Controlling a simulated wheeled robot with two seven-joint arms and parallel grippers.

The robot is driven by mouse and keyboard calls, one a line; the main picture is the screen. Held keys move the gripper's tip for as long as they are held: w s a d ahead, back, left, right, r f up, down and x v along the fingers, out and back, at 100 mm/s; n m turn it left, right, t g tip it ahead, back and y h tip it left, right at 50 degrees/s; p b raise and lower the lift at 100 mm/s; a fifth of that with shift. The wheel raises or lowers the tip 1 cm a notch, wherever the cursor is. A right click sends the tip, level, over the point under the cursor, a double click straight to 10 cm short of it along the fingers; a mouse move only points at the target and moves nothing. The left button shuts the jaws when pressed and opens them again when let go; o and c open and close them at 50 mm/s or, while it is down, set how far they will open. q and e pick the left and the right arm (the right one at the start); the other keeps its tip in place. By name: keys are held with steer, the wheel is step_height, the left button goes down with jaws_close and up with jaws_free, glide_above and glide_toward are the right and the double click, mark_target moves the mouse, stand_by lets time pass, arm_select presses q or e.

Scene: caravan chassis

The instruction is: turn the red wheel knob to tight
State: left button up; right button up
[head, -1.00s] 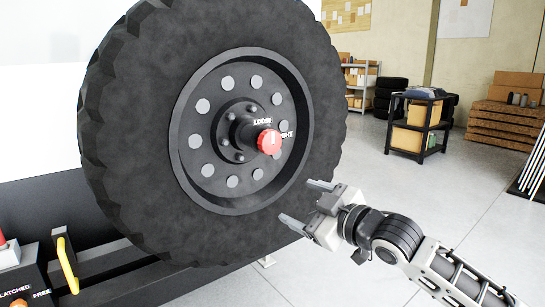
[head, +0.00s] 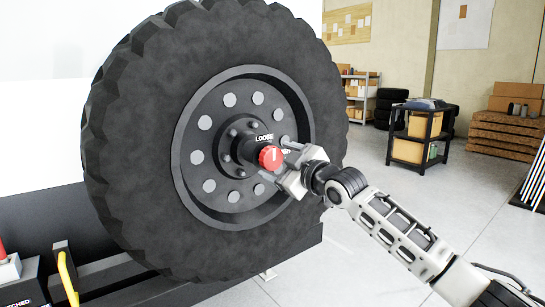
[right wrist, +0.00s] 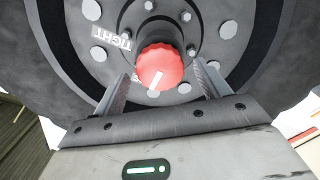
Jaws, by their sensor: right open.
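The red wheel knob (head: 270,157) sits on the dark hub at the middle of the big black tire (head: 130,150). In the right wrist view the knob (right wrist: 160,66) shows between and beyond the two fingertips (right wrist: 163,82), with gaps on both sides. I see no contact. My left gripper is not in view.
Round grey bolts (head: 209,186) ring the hub close to my fingers. A yellow handle (head: 68,277) and a labelled box stand at the lower left. A black cart (head: 420,133) stands farther back on open floor (head: 370,240) to the right.

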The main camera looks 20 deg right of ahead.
steer(key=shift+x, duration=1.45)
steer(key=c, duration=1)
